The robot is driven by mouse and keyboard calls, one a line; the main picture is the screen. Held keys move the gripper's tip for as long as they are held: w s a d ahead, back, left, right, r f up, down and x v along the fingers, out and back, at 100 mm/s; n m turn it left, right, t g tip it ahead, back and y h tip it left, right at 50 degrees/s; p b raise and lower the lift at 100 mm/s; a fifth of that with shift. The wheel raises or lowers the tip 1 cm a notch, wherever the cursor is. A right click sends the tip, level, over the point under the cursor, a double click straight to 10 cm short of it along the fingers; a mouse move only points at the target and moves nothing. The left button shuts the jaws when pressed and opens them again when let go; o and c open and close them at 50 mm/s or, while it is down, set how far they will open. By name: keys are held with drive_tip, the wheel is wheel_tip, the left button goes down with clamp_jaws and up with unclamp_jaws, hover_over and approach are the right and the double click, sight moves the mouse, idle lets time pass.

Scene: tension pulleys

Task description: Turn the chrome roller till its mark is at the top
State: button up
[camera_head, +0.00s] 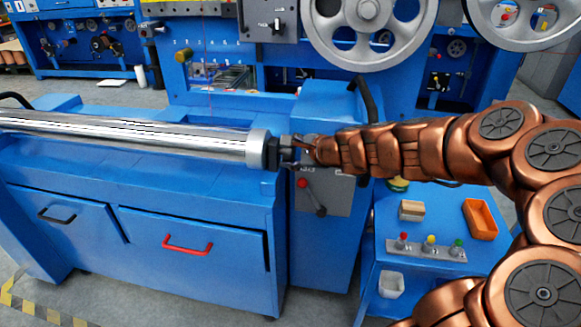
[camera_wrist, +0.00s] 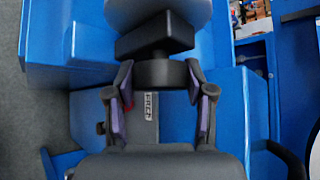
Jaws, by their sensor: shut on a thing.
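The chrome roller (camera_head: 130,135) lies level across the left half of the head view, above a blue machine bench. A pale grey collar (camera_head: 258,148) and a black end piece (camera_head: 271,154) sit at its right end. My gripper (camera_head: 292,152) comes from the right, in line with the roller, and is shut on the black end piece. In the wrist view my gripper's two fingers (camera_wrist: 160,77) stand on either side of this black end piece (camera_wrist: 155,37), with the grey collar beyond it. I cannot make out the roller's mark; only long streaks show on the chrome.
A blue cabinet with a red-knobbed lever (camera_head: 303,184) stands below my gripper. A blue side table holds an orange tray (camera_head: 480,219), a wooden block (camera_head: 411,210) and a button strip (camera_head: 426,248). Large grey pulleys (camera_head: 368,30) hang behind. A black handle (camera_head: 368,100) rises near my arm.

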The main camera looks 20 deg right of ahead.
drive_tip(key=n+t+b, duration=0.1)
drive_tip(key=b, duration=0.4)
drive_tip(key=f+n+t+b, duration=0.1)
drive_tip(key=t+b, duration=0.1)
drive_tip(key=b, duration=0.4)
drive_tip(key=n+t+b, duration=0.1)
drive_tip(key=b, duration=0.4)
drive_tip(key=shift+r+n+t, duration=0.15)
drive_tip(key=shift+n+t, duration=0.15)
drive_tip(key=shift+t, duration=0.1)
drive_tip(key=shift+h, duration=0.3)
drive_tip(key=shift+r+n+b, duration=0.2)
drive_tip(key=shift+n+b, duration=0.1)
drive_tip(key=shift+b, duration=0.2)
drive_tip(key=o, duration=1.2)
drive_tip(key=shift+c, duration=0.2)
drive_tip(key=shift+r, duration=0.15)
